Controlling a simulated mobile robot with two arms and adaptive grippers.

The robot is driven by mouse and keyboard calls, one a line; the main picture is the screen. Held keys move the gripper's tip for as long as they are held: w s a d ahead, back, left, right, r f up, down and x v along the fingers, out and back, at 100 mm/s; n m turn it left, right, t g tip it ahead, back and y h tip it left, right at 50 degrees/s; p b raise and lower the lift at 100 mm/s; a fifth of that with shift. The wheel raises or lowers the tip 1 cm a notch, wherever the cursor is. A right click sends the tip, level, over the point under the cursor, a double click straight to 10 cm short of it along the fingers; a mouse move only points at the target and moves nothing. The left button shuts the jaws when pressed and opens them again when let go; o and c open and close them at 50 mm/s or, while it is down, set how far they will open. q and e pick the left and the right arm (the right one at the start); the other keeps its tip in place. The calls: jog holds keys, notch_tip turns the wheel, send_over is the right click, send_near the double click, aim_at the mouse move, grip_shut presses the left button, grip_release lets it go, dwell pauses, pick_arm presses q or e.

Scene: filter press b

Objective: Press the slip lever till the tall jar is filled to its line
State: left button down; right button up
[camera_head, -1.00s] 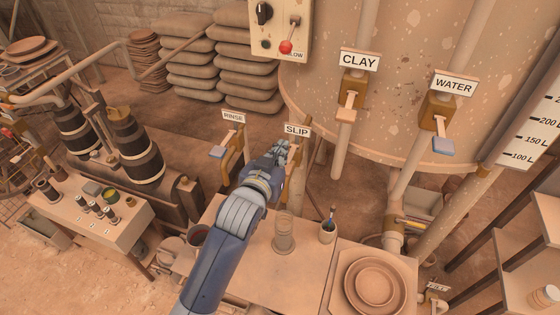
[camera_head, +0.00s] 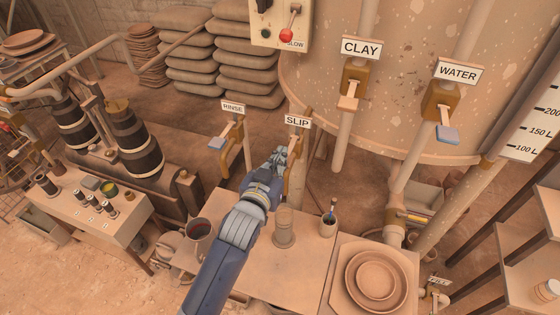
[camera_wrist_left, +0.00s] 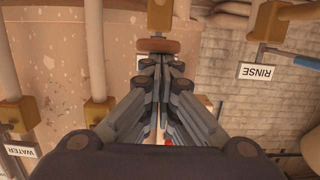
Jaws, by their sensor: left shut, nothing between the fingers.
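The slip tap (camera_head: 290,180) hangs under its SLIP sign (camera_head: 297,121). My left gripper (camera_head: 277,158) is shut and empty at the tap's lever, mostly hiding it in the head view. In the left wrist view the closed fingertips (camera_wrist_left: 160,62) meet or nearly touch the brown lever pad (camera_wrist_left: 158,45); exact contact is unclear. The tall jar (camera_head: 284,230) stands upright on the bench below the tap. It looks opaque tan over most of its height, with a paler upper end. Its fill line is too small to make out. My right gripper is not in view.
The rinse tap (camera_head: 232,135) is left of the slip tap; clay (camera_head: 353,85) and water (camera_head: 438,105) taps are right. A brush cup (camera_head: 328,225) stands right of the jar, a bucket (camera_head: 199,229) left. Round dishes (camera_head: 375,280) lie front right.

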pick_arm(q)
jog(key=shift+t+h, duration=0.3)
jog(key=shift+t, duration=0.5)
jog(key=f+b, duration=0.4)
jog(key=f, duration=0.1)
jog(key=shift+s+a+b, duration=0.1)
jog(key=shift+s+b, duration=0.15)
jog(key=shift+b, duration=0.15)
jog(key=shift+s+f, duration=0.1)
jog(key=shift+f, duration=0.2)
jog(key=shift+r, duration=0.1)
dwell(4.2)
